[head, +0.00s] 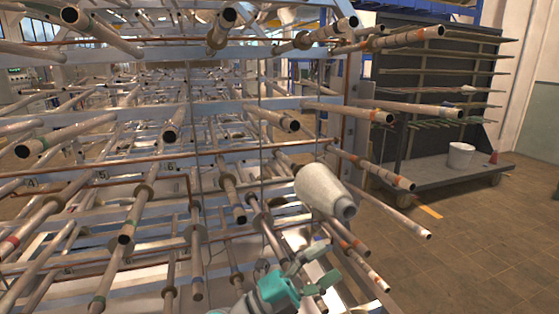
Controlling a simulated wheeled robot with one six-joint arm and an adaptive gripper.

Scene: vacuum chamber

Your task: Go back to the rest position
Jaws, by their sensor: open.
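My gripper (325,263), teal with grey fingers, is at the bottom centre of the head view. Its fingers are open, with nothing seen between them. A white tapered piece (322,188) with a grey end sits among the rods, above the gripper and apart from it. It seems to be on a rod, but its far side is hidden. The rack (190,95) of metal rods fills the left and middle of the view, with rod ends pointing towards me.
Several rods stick out close around my gripper, such as a copper-banded one (370,170) to its upper right. A dark shelf cart (440,160) with a white bucket (461,155) stands at the back right. The tiled floor (480,250) at right is clear.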

